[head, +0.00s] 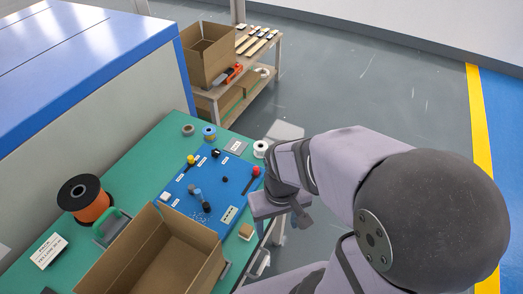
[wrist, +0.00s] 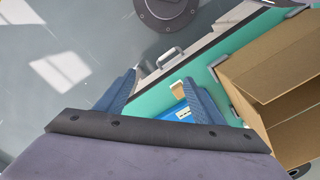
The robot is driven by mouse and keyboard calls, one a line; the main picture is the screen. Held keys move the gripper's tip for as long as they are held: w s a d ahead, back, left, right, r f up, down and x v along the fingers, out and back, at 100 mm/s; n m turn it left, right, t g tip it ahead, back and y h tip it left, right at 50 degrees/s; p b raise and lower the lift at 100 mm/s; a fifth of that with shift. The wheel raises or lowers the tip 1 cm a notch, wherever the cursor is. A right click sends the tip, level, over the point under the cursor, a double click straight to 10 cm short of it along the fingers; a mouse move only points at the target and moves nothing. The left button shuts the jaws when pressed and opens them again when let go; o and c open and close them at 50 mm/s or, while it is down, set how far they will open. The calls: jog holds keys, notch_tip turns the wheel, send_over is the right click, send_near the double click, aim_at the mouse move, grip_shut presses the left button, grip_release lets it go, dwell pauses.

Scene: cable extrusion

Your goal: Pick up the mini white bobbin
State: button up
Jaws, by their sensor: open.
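The mini white bobbin (head: 260,149) stands on the far right corner of the green table (head: 150,160) in the head view, just left of and behind my arm. It does not show in the wrist view. My gripper (head: 301,217) hangs past the table's right edge, nearer the camera than the bobbin and apart from it.
An open cardboard box (head: 150,255) stands at the table's front. A blue board (head: 210,185) with small parts lies mid-table. A black spool with orange cable (head: 88,198) is at left, a blue bobbin (head: 209,132) at the back. A metal handle (wrist: 170,56) juts from the table side.

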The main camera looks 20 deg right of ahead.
jog(key=shift+w, duration=0.1)
jog(key=m+t+h+b, duration=0.15)
jog(key=t+b, duration=0.25)
jog(key=t, duration=0.8)
send_near(260, 144)
jog(key=s, duration=0.3)
jog(key=shift+a+f, duration=0.25)
jog(key=shift+f, duration=0.1)
jog(key=shift+w+d+t, duration=0.5)
jog(key=shift+t, duration=0.2)
jog(key=shift+a+p+x, duration=0.15)
jog(key=shift+p+x, duration=0.4)
jog(key=shift+x, duration=0.95)
jog(key=shift+a+p+x, duration=0.15)
jog(key=shift+p+x, duration=0.35)
jog(key=shift+x, duration=1)
jog(key=shift+w+f, duration=0.3)
jog(key=shift+w, duration=0.35)
jog(key=shift+c, duration=0.5)
jog(key=c, duration=1)
